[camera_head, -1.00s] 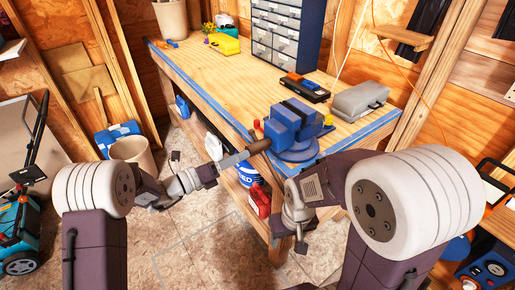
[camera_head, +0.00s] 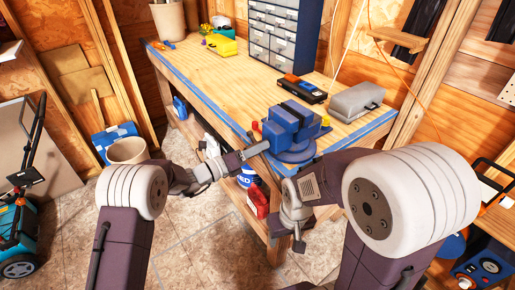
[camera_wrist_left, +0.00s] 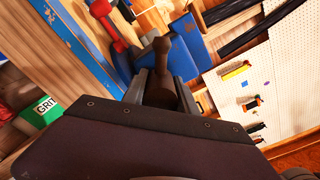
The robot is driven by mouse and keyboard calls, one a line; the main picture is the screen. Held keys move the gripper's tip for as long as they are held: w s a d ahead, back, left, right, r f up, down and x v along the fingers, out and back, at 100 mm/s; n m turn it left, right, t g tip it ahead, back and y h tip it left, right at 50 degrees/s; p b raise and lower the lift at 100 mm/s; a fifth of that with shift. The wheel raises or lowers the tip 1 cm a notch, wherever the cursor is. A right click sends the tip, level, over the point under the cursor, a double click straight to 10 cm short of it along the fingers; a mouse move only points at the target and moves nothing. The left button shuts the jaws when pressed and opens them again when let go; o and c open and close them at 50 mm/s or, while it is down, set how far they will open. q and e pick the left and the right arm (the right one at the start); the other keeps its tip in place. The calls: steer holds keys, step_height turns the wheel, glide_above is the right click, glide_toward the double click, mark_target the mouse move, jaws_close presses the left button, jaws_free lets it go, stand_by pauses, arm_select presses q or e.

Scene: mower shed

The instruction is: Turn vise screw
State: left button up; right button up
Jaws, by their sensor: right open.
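The blue vise (camera_head: 300,122) stands at the front right corner of the workbench. My left gripper (camera_head: 258,149) reaches up to its left side, where the vise screw comes out. In the left wrist view the brown screw handle (camera_wrist_left: 162,58), with a round knob on its end, lies between the two fingers of my left gripper (camera_wrist_left: 165,88). The vise's blue body (camera_wrist_left: 185,52) is behind it. Whether the fingers press on the handle I cannot tell. My right gripper (camera_head: 299,243) is open, pointing down in front of the bench corner, apart from the vise.
The workbench (camera_head: 215,85) has a free middle. A drawer cabinet (camera_head: 282,35), a black-and-orange case (camera_head: 300,87) and a grey box (camera_head: 356,101) stand behind the vise. Several containers sit under the bench, including a red one (camera_head: 258,201). A mower (camera_head: 20,235) stands at far left.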

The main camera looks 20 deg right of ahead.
arm_select(q)
jaws_close()
steer(key=shift+f+m+b, duration=0.15)
steer(key=shift+m+b, duration=0.15)
steer(key=shift+b, duration=0.25)
steer(key=m+b, duration=0.3)
steer(key=b, duration=0.2)
steer(key=m+b, duration=0.4)
steer(key=b, duration=0.1)
steer(key=m+b, duration=0.4)
steer(key=b, duration=0.1)
steer(key=shift+f+b, duration=0.35)
steer(key=m+b, duration=1.1)
steer(key=b, duration=0.1)
steer(key=shift+b, duration=0.35)
steer(key=shift+r+m+b, duration=0.15)
steer(key=shift+m+b, duration=0.65)
steer(key=shift+m, duration=0.4)
steer(key=shift+r+m, duration=0.1)
steer(key=shift+m, duration=0.4)
